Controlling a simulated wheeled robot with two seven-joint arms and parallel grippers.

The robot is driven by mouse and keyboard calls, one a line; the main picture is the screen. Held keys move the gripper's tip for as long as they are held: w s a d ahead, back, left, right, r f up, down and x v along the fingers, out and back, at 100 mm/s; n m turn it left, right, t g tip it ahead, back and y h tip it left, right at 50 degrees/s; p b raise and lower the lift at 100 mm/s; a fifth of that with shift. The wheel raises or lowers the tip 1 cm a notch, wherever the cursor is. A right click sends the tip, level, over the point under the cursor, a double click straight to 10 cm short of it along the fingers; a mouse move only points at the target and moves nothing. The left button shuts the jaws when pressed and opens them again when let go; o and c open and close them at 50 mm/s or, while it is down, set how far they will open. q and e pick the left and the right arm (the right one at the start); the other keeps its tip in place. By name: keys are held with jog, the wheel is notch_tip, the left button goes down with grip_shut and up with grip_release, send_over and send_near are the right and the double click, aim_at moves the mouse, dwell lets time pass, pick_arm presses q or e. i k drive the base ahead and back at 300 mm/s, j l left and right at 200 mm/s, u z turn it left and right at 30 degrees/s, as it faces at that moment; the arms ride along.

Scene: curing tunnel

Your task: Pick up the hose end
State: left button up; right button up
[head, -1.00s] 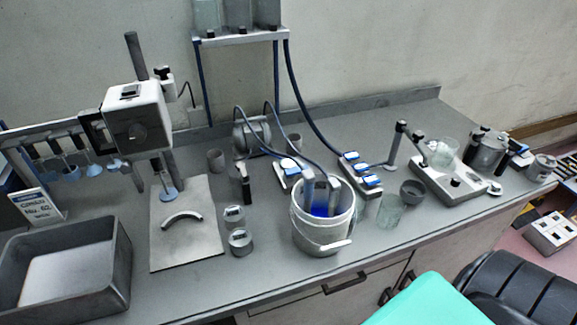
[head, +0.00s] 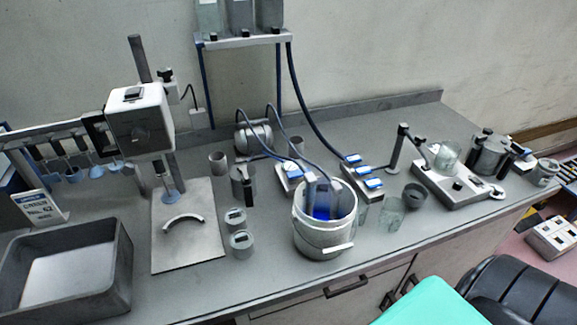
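Two dark blue hoses (head: 284,143) arch from a grey, round pump-like unit (head: 253,136) toward a white bucket (head: 318,238) at the front middle of the bench. One hose runs down to a grey piece (head: 311,184) standing in the bucket, which seems to be its end; the lower part is hidden by the bucket wall. Blue material (head: 323,212) shows inside the bucket. A thicker blue hose (head: 303,105) drops from the wall shelf to a block with blue tops (head: 361,172). Neither of my grippers is in view.
Two small grey tins (head: 239,230) stand left of the bucket, and glass beakers (head: 390,215) stand right of it. A press-like machine (head: 140,120) rises over a grey plate (head: 186,250). A deep grey tray (head: 100,290) fills the front left corner. A teal seat (head: 428,302) is before the bench.

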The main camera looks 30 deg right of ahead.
aim_at(337, 189)
jog(key=z, duration=1.35)
